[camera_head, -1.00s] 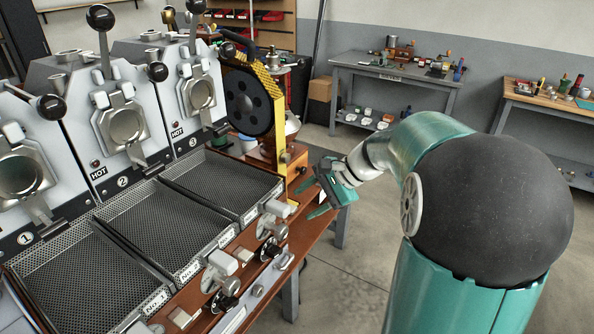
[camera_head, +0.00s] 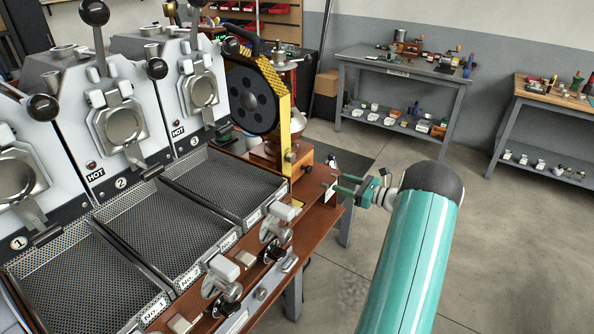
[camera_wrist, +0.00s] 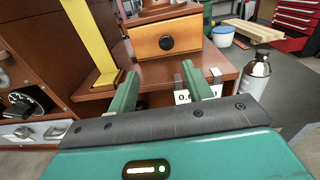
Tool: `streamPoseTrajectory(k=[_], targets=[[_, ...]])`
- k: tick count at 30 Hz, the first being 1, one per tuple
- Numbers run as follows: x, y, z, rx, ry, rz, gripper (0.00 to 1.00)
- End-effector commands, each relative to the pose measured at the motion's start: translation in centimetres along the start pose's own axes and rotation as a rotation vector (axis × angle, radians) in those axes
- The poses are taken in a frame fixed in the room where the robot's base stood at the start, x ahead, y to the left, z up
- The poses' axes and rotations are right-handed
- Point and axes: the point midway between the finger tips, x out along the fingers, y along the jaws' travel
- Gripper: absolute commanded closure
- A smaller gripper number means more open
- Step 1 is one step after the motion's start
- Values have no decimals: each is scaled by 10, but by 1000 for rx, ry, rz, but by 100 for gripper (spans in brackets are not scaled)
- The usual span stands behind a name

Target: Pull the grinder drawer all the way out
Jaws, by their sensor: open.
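The grinder drawer (camera_wrist: 152,46) has an orange-brown wooden front in the wrist view, with a round black knob (camera_wrist: 167,42) at its middle. It sits low in the grinder's wooden base, which also shows in the head view (camera_head: 270,153) beside the yellow upright. No gap around the drawer front is clear to me. My gripper (camera_wrist: 160,72) is open and empty, its two green fingers pointing at the drawer front. The knob lies ahead of the fingertips, between their lines and apart from them. In the head view my gripper (camera_head: 340,184) is right of the grinder base.
A yellow upright (camera_wrist: 92,42) stands left of the drawer. A bottle (camera_wrist: 255,78) stands at the right. Mesh cooling trays (camera_head: 225,185) lie left in the head view; open floor lies right.

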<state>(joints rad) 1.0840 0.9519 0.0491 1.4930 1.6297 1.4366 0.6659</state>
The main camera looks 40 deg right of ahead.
Motion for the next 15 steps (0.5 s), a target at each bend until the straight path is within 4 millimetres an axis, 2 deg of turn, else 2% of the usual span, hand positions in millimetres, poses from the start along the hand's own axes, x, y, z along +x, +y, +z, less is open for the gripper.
streamPoseTrajectory(k=[3, 7, 11, 15], targets=[[-14, -11, -9, 26, -25, -37, 50], [-12, -13, -9, 28, -27, -44, 50], [4, -14, -8, 28, -27, -44, 50], [32, -15, -8, 28, -26, -44, 50]])
